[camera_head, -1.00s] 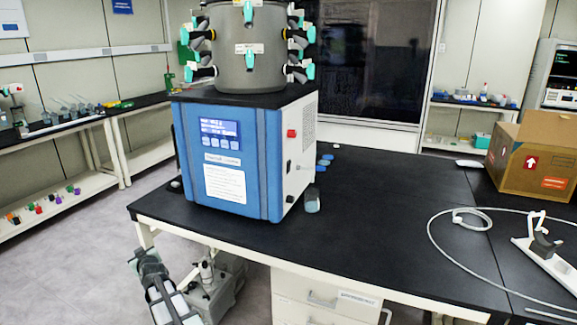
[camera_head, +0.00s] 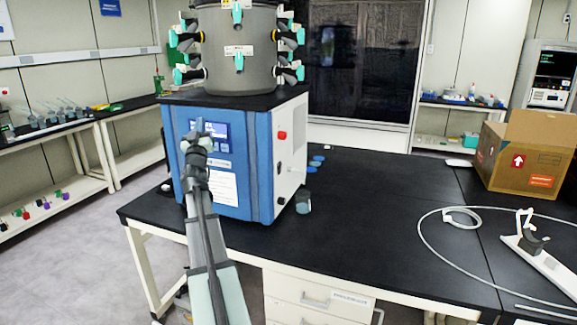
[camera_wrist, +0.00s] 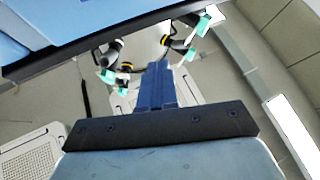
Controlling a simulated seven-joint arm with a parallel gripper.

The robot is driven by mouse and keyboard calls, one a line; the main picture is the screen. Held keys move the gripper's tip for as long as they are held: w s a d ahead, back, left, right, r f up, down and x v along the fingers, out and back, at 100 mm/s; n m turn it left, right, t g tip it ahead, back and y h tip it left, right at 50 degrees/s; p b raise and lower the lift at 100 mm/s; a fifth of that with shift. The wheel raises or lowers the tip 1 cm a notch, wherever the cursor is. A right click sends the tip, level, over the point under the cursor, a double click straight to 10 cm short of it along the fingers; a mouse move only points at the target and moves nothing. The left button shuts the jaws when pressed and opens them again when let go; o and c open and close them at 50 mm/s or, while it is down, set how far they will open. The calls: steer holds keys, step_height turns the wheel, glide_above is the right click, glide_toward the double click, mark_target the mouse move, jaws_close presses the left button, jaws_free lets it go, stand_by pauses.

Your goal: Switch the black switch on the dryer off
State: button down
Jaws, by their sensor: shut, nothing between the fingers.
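The freeze dryer (camera_head: 245,190) is a blue box with a white right side, standing on the black bench. A small black switch (camera_head: 279,168) shows on that right side, below a red knob or button (camera_head: 282,135). Its on or off position is too small to tell. My gripper (camera_head: 198,126) is raised in front of the dryer's blue front, overlapping the display (camera_head: 216,132). It is shut and empty, left of the side panel and apart from the switch. The wrist view shows the closed blue fingers (camera_wrist: 156,85) pointing away; the switch is not visible there.
A grey drum (camera_head: 240,70) with several teal-handled valves tops the dryer. A small jar (camera_head: 303,202) stands beside its front right corner, with blue discs behind. A cardboard box (camera_head: 525,160) and a looped white tube (camera_head: 422,225) are at right. The middle bench is clear.

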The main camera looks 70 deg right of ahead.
steer(key=s+d+r+m+g+h, duration=0.1)
steer(key=s+d+r+g, duration=0.15)
steer(key=s+d, duration=0.45)
steer(key=s+d+r+m+g, duration=0.15)
steer(key=s+r, duration=0.25)
steer(key=s, duration=0.8)
steer(key=s+d+r+g+h, duration=0.1)
steer(key=s+d+r+g, duration=0.2)
steer(key=s+d, duration=0.45)
steer(key=d+f+m+t+y, duration=0.1)
steer(key=d+f+t+y, duration=0.2)
steer(key=d+f+y, duration=0.3)
steer(key=d+f+m+t+y, duration=0.1)
steer(key=d+f+t+y, duration=0.1)
steer(key=d+f+y, duration=0.45)
steer(key=s+a+f+m+t+y, duration=0.1)
steer(key=s+a+f+m+y, duration=0.2)
steer(key=s+a+f+y, duration=0.4)
steer(key=shift+s+f+y, duration=0.75)
steer(key=shift+f+y, duration=1)
steer(key=shift+y, duration=0.5)
